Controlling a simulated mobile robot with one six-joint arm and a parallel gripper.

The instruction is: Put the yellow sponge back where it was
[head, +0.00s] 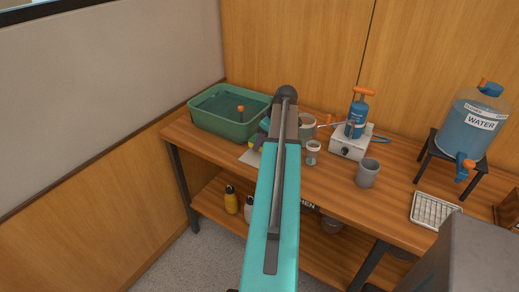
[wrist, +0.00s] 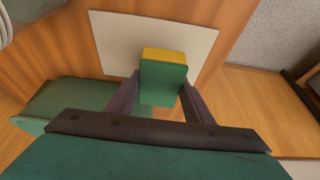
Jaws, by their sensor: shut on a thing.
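The yellow sponge (wrist: 163,54) has a green side that faces the wrist camera. My gripper (wrist: 160,92) is shut on it, one dark finger on each side. The sponge is over a pale flat mat (wrist: 115,38) on the wooden bench; I cannot tell whether it touches the mat. In the head view the mat (head: 250,158) shows left of my arm, beside the green tub (head: 208,122). My arm hides most of the gripper and sponge there.
A small stove with a blue canister (head: 357,113), a small pale cup (head: 313,152) and a grey mug (head: 367,173) stand to the right. A water jug (head: 473,125) sits on a black stand. Bottles (head: 231,200) stand on the lower shelf.

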